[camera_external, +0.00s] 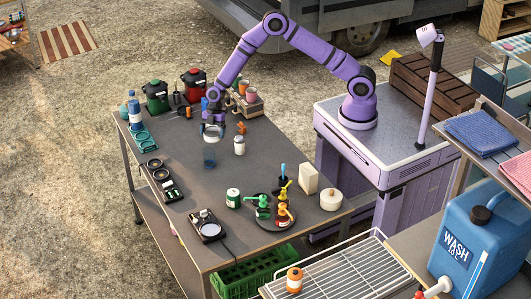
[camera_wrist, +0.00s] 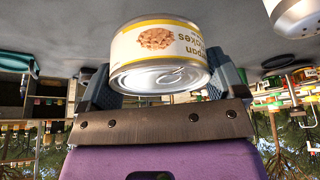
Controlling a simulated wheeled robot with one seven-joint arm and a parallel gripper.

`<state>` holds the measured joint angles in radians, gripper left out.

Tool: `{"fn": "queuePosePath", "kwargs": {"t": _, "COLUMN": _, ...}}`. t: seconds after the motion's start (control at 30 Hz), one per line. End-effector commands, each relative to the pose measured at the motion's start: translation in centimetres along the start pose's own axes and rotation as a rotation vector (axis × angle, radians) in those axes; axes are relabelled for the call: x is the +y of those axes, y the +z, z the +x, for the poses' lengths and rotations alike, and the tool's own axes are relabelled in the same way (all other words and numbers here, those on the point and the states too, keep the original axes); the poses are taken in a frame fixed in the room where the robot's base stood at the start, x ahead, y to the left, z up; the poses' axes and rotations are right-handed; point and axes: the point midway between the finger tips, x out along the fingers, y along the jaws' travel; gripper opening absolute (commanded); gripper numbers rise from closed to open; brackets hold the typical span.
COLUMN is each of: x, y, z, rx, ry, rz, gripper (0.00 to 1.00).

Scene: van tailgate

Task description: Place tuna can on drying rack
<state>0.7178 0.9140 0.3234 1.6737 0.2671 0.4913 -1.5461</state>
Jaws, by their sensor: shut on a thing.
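My gripper (camera_external: 213,121) is shut on the tuna can (camera_wrist: 158,50), a short can with a white and yellow label and a bare metal end with a pull ring. In the wrist view the can sits between the two fingers of my gripper (camera_wrist: 163,88). In the external view the tuna can (camera_external: 211,132) is small and pale, above the far half of the grey table. The drying rack (camera_external: 335,272), a wire rack with raised rails, is at the bottom, far from my gripper.
A round tray (camera_external: 276,219) of coloured bottles stands on the table's near half. An orange-lidded jar (camera_external: 294,280) is at the rack's left side. The table's middle is clear.

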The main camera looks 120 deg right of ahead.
Motion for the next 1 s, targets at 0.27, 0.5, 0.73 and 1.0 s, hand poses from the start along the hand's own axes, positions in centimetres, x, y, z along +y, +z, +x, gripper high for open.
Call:
{"fn": "queuePosePath", "kwargs": {"t": 0.27, "x": 0.0, "y": -1.0, "z": -2.4, "rx": 0.000, "ry": 0.000, "rz": -0.001, "gripper": 0.56}}
{"fn": "queuePosePath", "kwargs": {"t": 0.5, "x": 0.0, "y": -1.3, "z": -3.1, "rx": 0.000, "ry": 0.001, "rz": -0.001, "gripper": 0.56}}
{"fn": "queuePosePath", "kwargs": {"t": 0.73, "x": 0.1, "y": -3.2, "z": -7.6, "rx": 0.001, "ry": 0.005, "rz": -0.001, "gripper": 0.56}}
{"fn": "queuePosePath", "kwargs": {"t": 1.0, "x": -0.1, "y": -5.6, "z": -12.4, "rx": 0.000, "ry": 0.001, "rz": -0.003, "gripper": 0.56}}
